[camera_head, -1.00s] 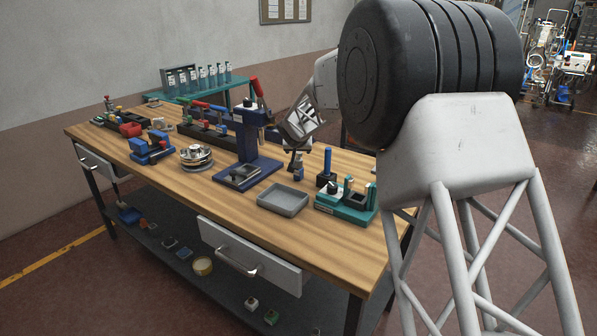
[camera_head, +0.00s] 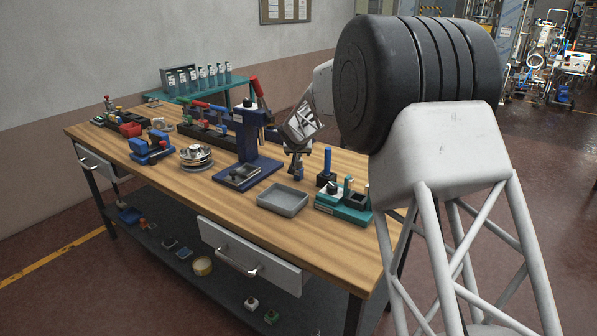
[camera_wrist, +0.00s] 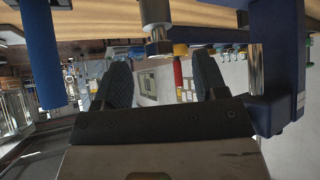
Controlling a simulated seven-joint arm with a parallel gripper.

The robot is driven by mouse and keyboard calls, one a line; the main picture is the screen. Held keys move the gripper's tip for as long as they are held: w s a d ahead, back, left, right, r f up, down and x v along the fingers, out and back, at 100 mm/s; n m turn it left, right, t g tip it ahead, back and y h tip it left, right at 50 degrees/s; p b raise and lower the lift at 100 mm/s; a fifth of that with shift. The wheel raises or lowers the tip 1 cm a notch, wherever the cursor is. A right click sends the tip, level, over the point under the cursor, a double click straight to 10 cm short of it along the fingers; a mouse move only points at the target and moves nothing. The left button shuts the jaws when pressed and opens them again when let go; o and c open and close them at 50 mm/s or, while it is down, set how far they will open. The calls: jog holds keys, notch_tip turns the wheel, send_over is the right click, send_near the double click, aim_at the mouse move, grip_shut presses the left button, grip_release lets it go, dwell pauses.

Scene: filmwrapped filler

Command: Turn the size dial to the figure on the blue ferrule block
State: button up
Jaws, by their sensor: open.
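My gripper (camera_head: 297,172) hangs over the bench between the dark blue press (camera_head: 262,160) and the blue-handled post (camera_head: 327,160). In the wrist view its two dark fingers (camera_wrist: 162,80) stand apart with nothing between them. The size dial cannot be made out for certain. No figure is readable.
A grey tray (camera_head: 283,201) lies in front of my gripper. Stacked silver discs (camera_head: 195,156) sit left of the press. The wrist view shows the blue handle (camera_wrist: 40,55) at left and the press column (camera_wrist: 280,65) at right. The front strip of the wooden bench (camera_head: 215,205) is clear.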

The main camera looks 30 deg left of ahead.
aim_at(298, 169)
jog(key=shift+x, duration=2.6)
jog(key=shift+c, duration=0.3)
jog(key=shift+r, duration=0.1)
grip_shut()
